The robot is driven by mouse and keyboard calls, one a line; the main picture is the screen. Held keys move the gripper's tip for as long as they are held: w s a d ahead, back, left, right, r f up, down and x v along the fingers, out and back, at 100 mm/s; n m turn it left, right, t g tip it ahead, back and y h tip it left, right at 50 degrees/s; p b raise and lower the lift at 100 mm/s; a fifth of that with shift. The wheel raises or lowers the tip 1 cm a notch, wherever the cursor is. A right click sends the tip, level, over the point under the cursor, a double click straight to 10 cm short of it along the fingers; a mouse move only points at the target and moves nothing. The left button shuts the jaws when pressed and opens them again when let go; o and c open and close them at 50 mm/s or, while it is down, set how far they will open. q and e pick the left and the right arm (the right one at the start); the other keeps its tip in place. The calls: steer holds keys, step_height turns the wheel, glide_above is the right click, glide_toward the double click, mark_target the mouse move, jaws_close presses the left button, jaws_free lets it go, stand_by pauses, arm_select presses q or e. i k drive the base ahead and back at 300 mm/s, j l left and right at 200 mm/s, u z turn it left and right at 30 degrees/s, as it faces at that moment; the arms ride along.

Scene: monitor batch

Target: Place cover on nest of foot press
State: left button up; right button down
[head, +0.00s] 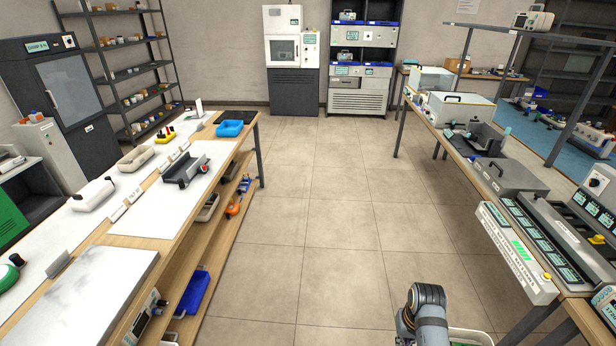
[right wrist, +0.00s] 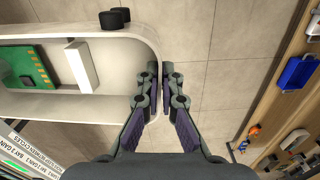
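My right gripper (right wrist: 160,76) has its two fingertips close together on either side of the rim of a white tray (right wrist: 110,105). A green board (right wrist: 28,68) and a white block (right wrist: 80,68) lie in the tray. In the head view my right arm hangs at the bottom, and part of the white tray (head: 470,338) shows beside it. A grey fixture with dark blocks and a red knob (head: 186,168) stands on the left bench; I cannot tell whether it is the foot press. No cover is clearly identifiable. My left gripper is out of view.
The left bench (head: 150,215) carries a white housing (head: 92,194), a beige bin (head: 135,158) and a blue bin (head: 229,128). The right bench holds grey boxes (head: 508,178) and a labelled panel (head: 515,250). Open floor (head: 330,210) lies between the benches. Cabinets stand at the back.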

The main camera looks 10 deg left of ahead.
mark_target(189, 169)
steer(key=i, duration=2.6)
